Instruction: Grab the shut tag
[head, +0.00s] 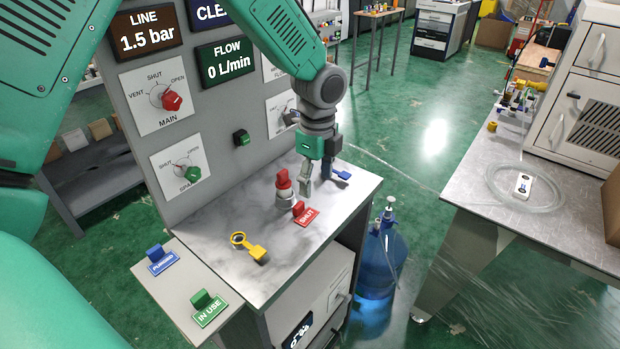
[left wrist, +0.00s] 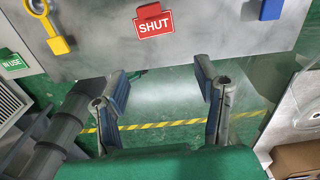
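The shut tag (head: 306,217) is a red plate with white lettering and a red block at its upper edge. It lies on the grey bench top, and it also shows at the top of the left wrist view (left wrist: 153,24). My left gripper (head: 308,184) is above the bench, just behind the tag in the head view. In the left wrist view its two fingers (left wrist: 160,72) are spread wide with nothing between them, and the tag is beyond the tips, not touched. My right gripper is in neither view.
A red-topped grey fitting (head: 284,188) stands beside the tag. A yellow tag (head: 248,247) and a blue item (head: 341,174) lie on the bench. Purging (head: 162,260) and in use (head: 208,310) tags sit on the side shelf. A dial panel (head: 215,120) rises behind.

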